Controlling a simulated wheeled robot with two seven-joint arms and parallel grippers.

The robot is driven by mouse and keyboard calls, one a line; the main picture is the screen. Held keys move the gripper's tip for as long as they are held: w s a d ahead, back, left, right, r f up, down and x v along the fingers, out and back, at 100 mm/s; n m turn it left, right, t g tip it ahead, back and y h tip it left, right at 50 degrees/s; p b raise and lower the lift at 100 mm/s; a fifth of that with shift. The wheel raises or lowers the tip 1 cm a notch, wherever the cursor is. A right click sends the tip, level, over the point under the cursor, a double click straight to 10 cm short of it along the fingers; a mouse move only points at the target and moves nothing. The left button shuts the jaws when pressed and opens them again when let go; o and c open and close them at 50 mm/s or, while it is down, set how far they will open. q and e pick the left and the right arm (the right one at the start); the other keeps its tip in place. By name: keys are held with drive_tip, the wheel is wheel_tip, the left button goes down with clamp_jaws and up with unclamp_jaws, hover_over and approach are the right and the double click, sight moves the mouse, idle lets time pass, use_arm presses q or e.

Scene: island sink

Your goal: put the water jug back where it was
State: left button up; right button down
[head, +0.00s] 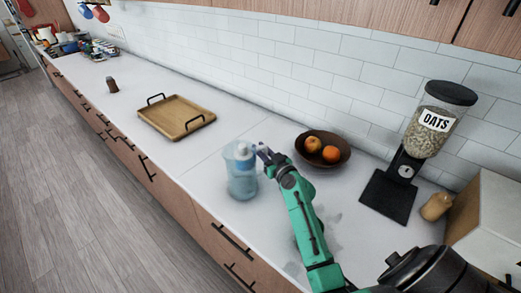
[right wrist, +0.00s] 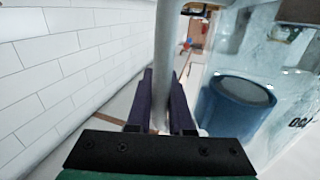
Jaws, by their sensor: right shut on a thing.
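The water jug (head: 241,180) is clear and bluish and looks upright over the white counter, near its front edge. I cannot tell whether its base touches the counter. My right gripper (head: 262,151), on the green arm, is at the right side of the jug's upper part. In the right wrist view, the dark fingers (right wrist: 166,105) are shut on the jug's pale upright handle (right wrist: 167,60). The jug's blue body (right wrist: 243,108) is to the right of the fingers there. My left gripper is not in view.
A wooden tray (head: 176,117) with black handles lies left of the jug. A brown fruit bowl (head: 337,160) stands behind the gripper. An oats dispenser (head: 434,125) and a small tan jar (head: 435,207) are at right. Bare counter (head: 215,125) separates tray and bowl.

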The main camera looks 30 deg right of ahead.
drive_tip(key=c, duration=0.8)
unclamp_jaws()
drive_tip(key=shift+s+r, duration=0.1)
drive_tip(key=shift+r, duration=0.05)
drive_tip(key=s+b, duration=0.2)
drive_tip(key=s, duration=0.5)
drive_tip(key=shift+s+b, duration=0.3)
drive_tip(key=shift+w, duration=0.15)
